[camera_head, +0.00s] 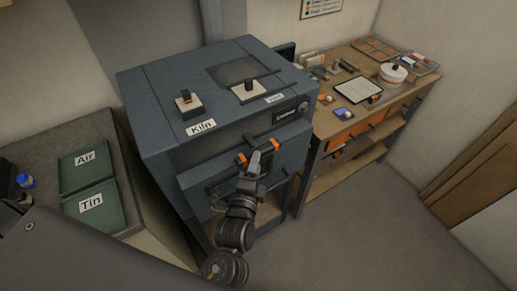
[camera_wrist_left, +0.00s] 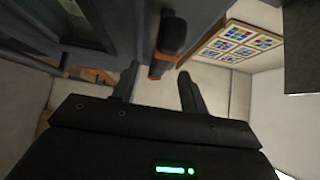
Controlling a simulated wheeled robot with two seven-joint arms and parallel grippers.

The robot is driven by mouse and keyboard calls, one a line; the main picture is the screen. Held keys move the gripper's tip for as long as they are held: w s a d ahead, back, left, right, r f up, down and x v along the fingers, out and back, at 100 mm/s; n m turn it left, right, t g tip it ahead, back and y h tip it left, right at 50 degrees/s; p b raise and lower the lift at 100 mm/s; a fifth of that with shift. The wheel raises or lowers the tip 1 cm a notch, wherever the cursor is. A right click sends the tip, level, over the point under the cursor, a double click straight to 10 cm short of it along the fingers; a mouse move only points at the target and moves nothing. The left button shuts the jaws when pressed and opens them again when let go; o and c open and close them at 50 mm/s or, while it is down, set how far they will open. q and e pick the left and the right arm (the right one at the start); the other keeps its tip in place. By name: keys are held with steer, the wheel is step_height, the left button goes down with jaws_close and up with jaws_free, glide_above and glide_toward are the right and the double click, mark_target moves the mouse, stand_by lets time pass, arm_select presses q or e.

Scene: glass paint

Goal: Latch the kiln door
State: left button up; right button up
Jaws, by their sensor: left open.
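The kiln (camera_head: 160,115) is a large blue-grey box labelled "Kiln" in the head view. Its front door (camera_head: 288,148) appears near flush with the body; I cannot tell whether it is fully closed. A dark handle with orange parts (camera_head: 274,145) is high on the front. My left gripper (camera_head: 256,158) is at this handle, covering part of it. In the left wrist view the open fingers (camera_wrist_left: 160,85) show nothing clasped, and a dark handle with an orange end (camera_wrist_left: 172,35) lies just beyond them. Contact is unclear. My right gripper is not in view.
A wooden workbench (camera_head: 345,63) with paint tools stands right of the kiln. Green boxes labelled "Air" (camera_head: 83,172) and "Tin" (camera_head: 95,208) lie on a surface at left. The floor (camera_head: 350,225) at front right is clear.

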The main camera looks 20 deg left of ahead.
arm_select(q)
steer(key=shift+w+a+p, duration=0.2)
steer(key=shift+w+p, duration=0.3)
steer(key=shift+w, duration=2)
jaws_close()
